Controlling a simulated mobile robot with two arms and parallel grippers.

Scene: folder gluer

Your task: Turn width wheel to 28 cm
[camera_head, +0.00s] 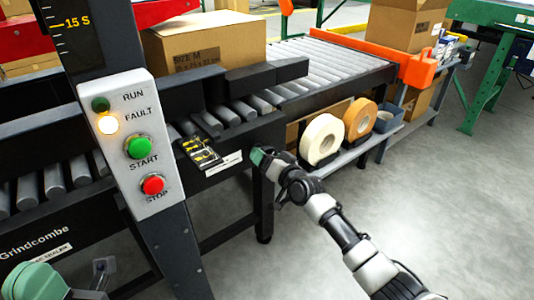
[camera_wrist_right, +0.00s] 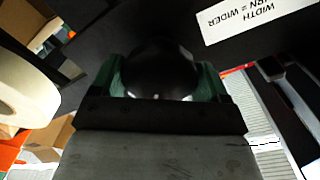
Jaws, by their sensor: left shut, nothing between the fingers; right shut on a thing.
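The width wheel (camera_wrist_right: 157,68) is a dark, rounded knob in the right wrist view. My right gripper (camera_wrist_right: 160,88) is shut on it, with a green finger on either side. A label (camera_wrist_right: 240,18) by the wheel reads "WIDTH" and "TURN = WIDER", partly cut off. A black scale with yellow marks (camera_head: 198,152) lies on the frame; its reading is too small to tell. My left gripper (camera_head: 35,282) is at the bottom left, shut and empty.
A control post (camera_head: 130,145) with RUN, FAULT, START and STOP stands left of the scale; the FAULT lamp is lit. Tape rolls (camera_head: 322,138) sit on a low shelf to the right of my right gripper. A carton (camera_head: 205,45) rests on the conveyor. The floor at right is clear.

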